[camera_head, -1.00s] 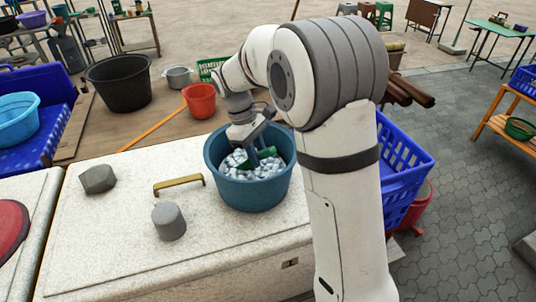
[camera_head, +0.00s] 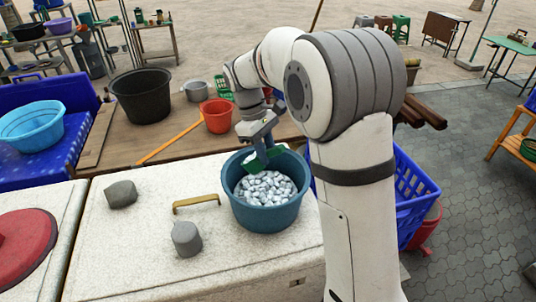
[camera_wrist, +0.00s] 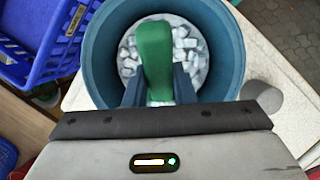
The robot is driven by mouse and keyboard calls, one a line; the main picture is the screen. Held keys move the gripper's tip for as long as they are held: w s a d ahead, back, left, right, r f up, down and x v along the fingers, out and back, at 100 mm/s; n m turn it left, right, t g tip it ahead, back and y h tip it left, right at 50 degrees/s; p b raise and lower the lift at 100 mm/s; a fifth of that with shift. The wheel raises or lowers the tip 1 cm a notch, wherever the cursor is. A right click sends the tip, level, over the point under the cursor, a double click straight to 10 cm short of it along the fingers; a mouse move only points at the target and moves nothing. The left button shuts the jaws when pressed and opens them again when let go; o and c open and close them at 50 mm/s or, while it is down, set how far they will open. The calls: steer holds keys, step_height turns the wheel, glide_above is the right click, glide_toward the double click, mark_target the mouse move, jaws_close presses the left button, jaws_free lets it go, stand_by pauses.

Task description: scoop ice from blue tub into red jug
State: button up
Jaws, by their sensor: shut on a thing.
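The blue tub (camera_head: 266,212) stands on the white speckled chest lid and holds many ice cubes (camera_head: 268,187). It also shows in the wrist view (camera_wrist: 232,62). My gripper (camera_head: 262,142) is shut on the green scoop (camera_head: 258,161) at the tub's far rim. In the wrist view the scoop's green handle (camera_wrist: 154,60) stands between the two fingers, above the ice. Whether the scoop holds ice is hard to tell. The red jug (camera_head: 217,116) stands on the wooden table behind the tub, left of my gripper.
Two grey weights (camera_head: 186,238) and a brass handle (camera_head: 197,203) are on the chest lid. A black basin (camera_head: 142,97), a grey pot (camera_head: 196,91) and an orange stick (camera_head: 170,137) lie behind. A blue crate (camera_head: 415,190) is at the right.

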mark_target(274, 147)
steer(key=shift+r, duration=0.65)
steer(key=shift+s+d+y+b, duration=0.1)
steer(key=shift+d+y+b, duration=0.15)
steer(key=shift+b, duration=0.4)
steer(key=t+y+b, duration=0.1)
steer(key=s+d+r+y+b, duration=0.1)
steer(key=shift+s+d+r+t+b, duration=0.1)
steer(key=shift+d+r+t+b, duration=0.1)
steer(key=shift+r+t+b, duration=0.15)
steer(key=r+t+y+b, duration=0.1)
steer(key=b, duration=0.1)
steer(key=s+d+r+t+y+b, duration=0.1)
steer(key=b, duration=0.1)
steer(key=shift+d+r+y, duration=0.1)
steer(key=shift+d+y, duration=0.15)
steer(key=shift+y, duration=0.1)
steer(key=shift+s+d+r+t+y+b, duration=0.2)
steer(key=shift+r+t+y+b, duration=0.15)
steer(key=shift+r+b, duration=0.15)
steer(key=shift+s+f, duration=0.1)
